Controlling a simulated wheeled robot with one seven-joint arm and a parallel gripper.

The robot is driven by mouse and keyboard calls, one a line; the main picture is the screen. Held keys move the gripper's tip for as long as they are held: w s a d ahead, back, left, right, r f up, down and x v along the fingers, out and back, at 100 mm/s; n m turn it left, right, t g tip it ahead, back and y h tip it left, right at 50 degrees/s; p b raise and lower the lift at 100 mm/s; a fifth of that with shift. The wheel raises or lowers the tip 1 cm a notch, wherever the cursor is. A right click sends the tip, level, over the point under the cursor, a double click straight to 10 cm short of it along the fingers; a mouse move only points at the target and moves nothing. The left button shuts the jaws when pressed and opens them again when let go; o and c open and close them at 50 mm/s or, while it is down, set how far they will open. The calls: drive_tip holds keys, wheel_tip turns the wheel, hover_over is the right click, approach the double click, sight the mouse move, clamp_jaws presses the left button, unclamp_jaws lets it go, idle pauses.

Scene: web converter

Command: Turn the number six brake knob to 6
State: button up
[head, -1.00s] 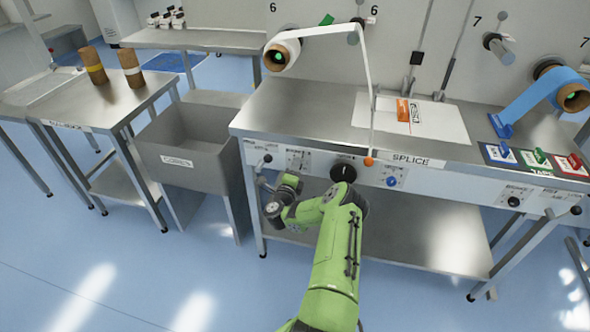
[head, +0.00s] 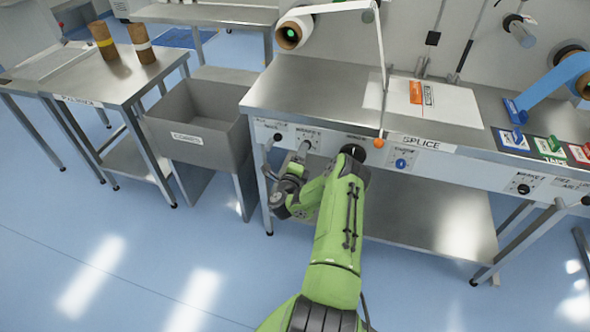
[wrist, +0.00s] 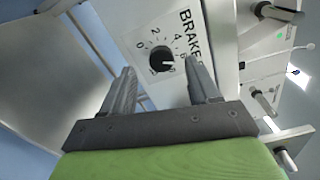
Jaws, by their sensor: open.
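The brake knob (wrist: 162,60) is a round black dial with a white mark, on a pale plate with a numbered scale and the word BRAKE (wrist: 188,35). The mark seems to sit on the dial's lower right side; the exact number it points to is too small to read. My gripper (wrist: 159,72) is open and empty, one finger on each side of the dial in the wrist view, apparently short of touching it. In the head view my gripper (head: 303,150) is at the left part of the bench's front panel, where it hides the knob.
A black knob (head: 277,137) is left of my gripper, and a blue knob (head: 401,163) is right of it. An orange ball (head: 379,143) hangs at the bench edge. A grey bin (head: 205,125) stands left. Silver levers (wrist: 265,103) jut out at right in the wrist view.

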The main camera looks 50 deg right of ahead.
drive_tip(key=p+v, duration=1.1)
drive_tip(key=shift+s+a, duration=0.2)
drive_tip(key=shift+a, duration=0.1)
